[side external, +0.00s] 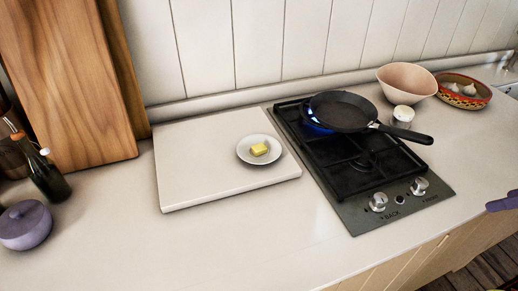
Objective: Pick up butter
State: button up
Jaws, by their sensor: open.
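The butter (259,149) is a small yellow block. It lies on a small white plate (246,158), near the plate's middle. The plate rests on the right part of a pale square board (190,170) on the counter, left of the stove. Nothing covers the butter from this side.
A black pan (343,111) sits over a blue flame on the stove (340,180), its handle pointing right. A white jar (403,116), pink bowl (407,84) and garlic bowl (465,91) stand beyond. Left are a bottle (45,175) and purple pot (25,225). The front counter is clear.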

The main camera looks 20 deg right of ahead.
jog(key=shift+c, duration=0.9)
